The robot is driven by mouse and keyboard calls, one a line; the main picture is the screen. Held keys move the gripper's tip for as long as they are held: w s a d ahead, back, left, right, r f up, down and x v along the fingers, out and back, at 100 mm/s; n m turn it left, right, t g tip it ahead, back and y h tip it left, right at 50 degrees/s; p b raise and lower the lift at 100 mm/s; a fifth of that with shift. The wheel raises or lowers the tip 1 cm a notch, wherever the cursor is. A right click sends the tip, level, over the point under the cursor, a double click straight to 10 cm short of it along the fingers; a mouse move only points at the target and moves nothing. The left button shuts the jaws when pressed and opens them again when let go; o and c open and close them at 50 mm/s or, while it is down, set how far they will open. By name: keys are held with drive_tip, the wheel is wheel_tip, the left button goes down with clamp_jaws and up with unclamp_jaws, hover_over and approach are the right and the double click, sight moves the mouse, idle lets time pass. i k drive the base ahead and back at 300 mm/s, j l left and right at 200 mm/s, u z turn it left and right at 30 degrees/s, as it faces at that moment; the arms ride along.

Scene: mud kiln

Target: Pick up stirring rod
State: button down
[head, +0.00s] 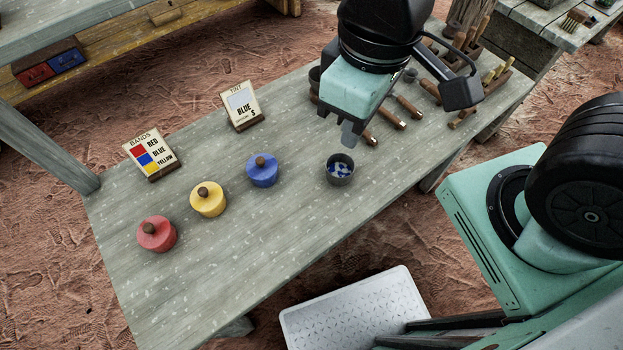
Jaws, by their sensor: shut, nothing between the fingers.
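My gripper (350,136) hangs over the table, fingers pointing down, above and just behind a small dark cup (340,180) holding blue and white stuff. It looks shut, with nothing seen in it. Several slim tools with brown wooden handles lie to its right and behind it, such as one handle (391,119) and another (409,106). One more handle (370,138) shows close beside the fingertips. I cannot tell which of these is the stirring rod. My gripper and wrist hide part of the tool area.
Red (157,236), yellow (208,201) and blue (262,172) lidded pots stand left on the grey table (240,260). A bands card (150,156) and a tint card (241,106) stand behind. More tools crowd the right end. The near front of the table is clear.

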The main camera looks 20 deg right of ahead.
sight(485, 19)
drive_tip(key=z, duration=1.2)
drive_tip(key=i+l+u, duration=0.65)
drive_tip(key=i+l, duration=0.2)
